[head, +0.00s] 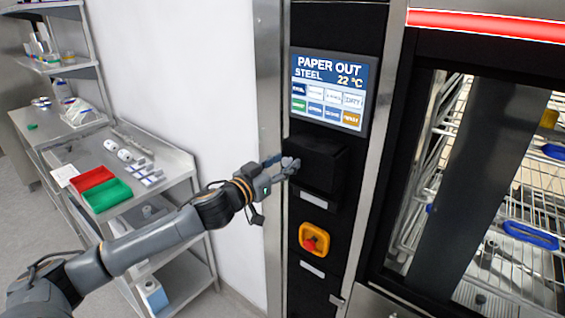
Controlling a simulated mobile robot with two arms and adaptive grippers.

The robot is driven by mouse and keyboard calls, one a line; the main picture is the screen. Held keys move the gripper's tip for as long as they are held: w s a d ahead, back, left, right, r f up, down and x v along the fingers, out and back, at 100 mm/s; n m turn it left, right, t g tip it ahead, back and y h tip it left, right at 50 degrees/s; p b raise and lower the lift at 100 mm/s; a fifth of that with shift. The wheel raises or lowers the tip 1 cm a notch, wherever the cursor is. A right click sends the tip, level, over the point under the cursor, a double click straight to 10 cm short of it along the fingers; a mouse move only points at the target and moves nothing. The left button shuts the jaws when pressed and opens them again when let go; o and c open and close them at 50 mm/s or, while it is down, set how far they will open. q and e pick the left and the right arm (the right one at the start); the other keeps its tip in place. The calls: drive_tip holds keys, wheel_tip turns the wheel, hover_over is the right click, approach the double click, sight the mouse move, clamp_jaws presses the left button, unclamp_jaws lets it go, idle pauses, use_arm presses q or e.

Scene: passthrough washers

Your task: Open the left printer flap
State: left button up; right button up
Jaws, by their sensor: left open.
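The black printer unit (322,165) with its flap sits in the dark panel below the touch screen (328,92), which reads "PAPER OUT". The unit is dark on dark, so I cannot clearly tell how its flap stands. My left gripper (283,164) is open at the left edge of the unit, its fingertips pointing right. The fingertips cover part of that edge, and I cannot tell whether they touch it. My right gripper is not in view.
An emergency stop button (313,239) on a yellow plate sits below the printer. A washer chamber (490,190) with wire racks is at the right behind glass. A steel cart (150,185) with red and green trays stands at the left, under my left arm.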

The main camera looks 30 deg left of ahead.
use_arm(q)
clamp_jaws()
drive_tip(key=shift+s+d, duration=0.1)
idle(0.3)
